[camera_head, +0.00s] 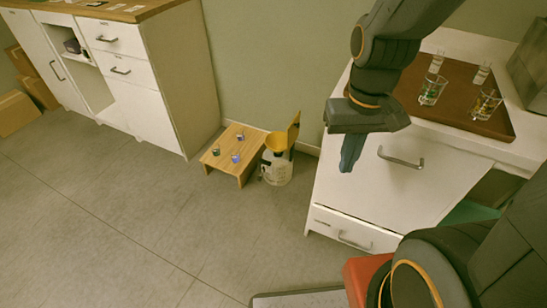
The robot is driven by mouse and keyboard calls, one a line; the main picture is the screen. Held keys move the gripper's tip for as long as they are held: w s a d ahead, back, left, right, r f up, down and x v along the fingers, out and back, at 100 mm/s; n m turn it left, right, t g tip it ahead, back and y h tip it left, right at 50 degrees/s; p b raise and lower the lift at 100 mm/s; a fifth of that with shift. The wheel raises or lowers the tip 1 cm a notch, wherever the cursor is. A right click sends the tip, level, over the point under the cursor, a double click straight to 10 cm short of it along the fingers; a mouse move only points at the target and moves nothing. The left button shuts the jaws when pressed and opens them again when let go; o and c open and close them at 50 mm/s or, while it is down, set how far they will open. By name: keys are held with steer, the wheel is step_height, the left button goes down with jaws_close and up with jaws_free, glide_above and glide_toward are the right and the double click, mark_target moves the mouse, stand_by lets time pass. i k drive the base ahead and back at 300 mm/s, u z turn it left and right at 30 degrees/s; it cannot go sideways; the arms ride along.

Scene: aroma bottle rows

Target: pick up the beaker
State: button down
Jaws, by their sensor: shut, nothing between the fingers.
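A clear, jug-like beaker (277,172) with a dark handle stands on the floor in the head view, beside a low wooden stool. A yellow funnel (276,142) sits at its top and hides its rim. My gripper (350,166) points down, shut and empty, to the right of the beaker and higher than it. It is in front of the white cabinet and apart from the beaker. Several small glass vessels (432,91) stand on a brown tray (465,72) at upper right; some hold greenish or amber contents.
The white cabinet (370,190) with the tray on top stands right of the beaker. Another white cabinet (150,95) stands at left. The grey floor (150,220) in front is largely clear.

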mark_target(235, 153)
steer(key=u, duration=0.55)
steer(key=k, duration=0.7)
steer(key=u, duration=0.85)
steer(key=k, duration=0.55)
steer(key=u, duration=0.8)
steer(key=i, duration=1.6)
steer(key=z, duration=1.05)
steer(key=i, duration=1.45)
steer(key=z, duration=1)
